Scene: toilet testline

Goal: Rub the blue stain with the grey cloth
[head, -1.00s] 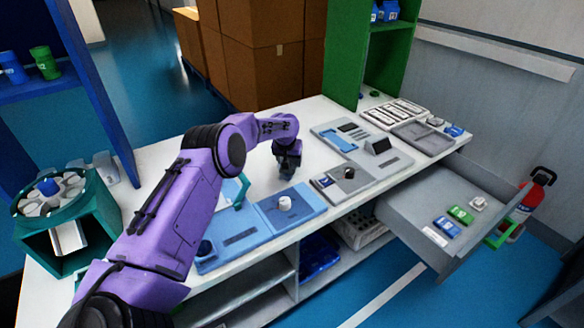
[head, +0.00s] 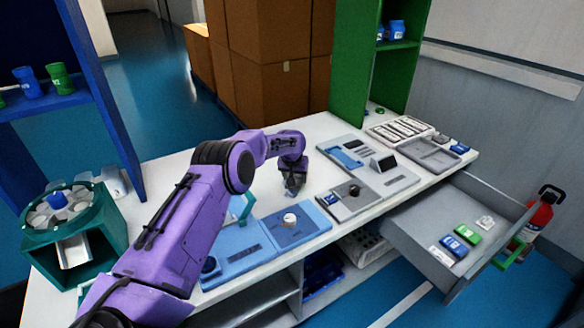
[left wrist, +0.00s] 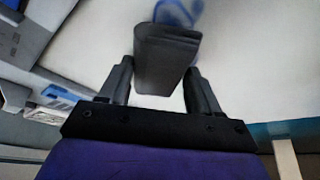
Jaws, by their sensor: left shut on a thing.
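My left gripper (head: 293,190) is over the white table, behind the blue panels. In the left wrist view my left gripper (left wrist: 157,85) is shut on a dark grey, block-shaped thing, which I take to be the grey cloth (left wrist: 165,60). A blue stain (left wrist: 178,10) shows as curved marks on the white surface at the top of the left wrist view, partly hidden behind the cloth. I cannot tell whether the cloth touches the surface. The stain cannot be made out in the head view. My right gripper is not in view.
Blue panels (head: 232,252) lie at the table's front, grey panels (head: 395,178) to the right. A teal-green machine (head: 70,235) stands at the left. An open grey drawer (head: 420,235) juts out at the right. White table (head: 190,165) is bare around the gripper.

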